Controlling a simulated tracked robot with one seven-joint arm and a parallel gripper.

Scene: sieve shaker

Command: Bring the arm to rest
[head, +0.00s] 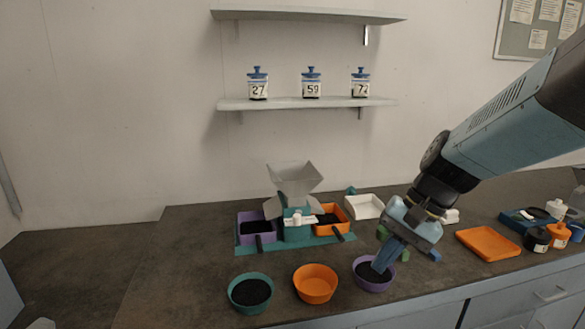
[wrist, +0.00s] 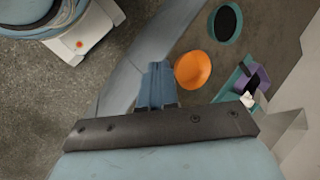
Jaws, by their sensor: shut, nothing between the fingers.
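My gripper (head: 380,266) hangs from the arm at the right of the head view, fingers pointing down and together, with nothing between them. In the head view its tips overlap the purple bowl (head: 374,286), which holds black grains; I cannot tell how far above the bowl they are. In the wrist view the shut fingers (wrist: 157,75) point toward the bench front, beside the orange bowl (wrist: 192,70). The purple bowl does not show in the wrist view.
The orange bowl (head: 315,284) looks empty; the teal bowl (head: 250,293) holds black grains. The sieve shaker (head: 297,222) stands behind, between a purple tray (head: 257,243) and an orange tray (head: 333,229). A flat orange tray (head: 488,243) and bottles (head: 537,239) are at right. The bench's left is clear.

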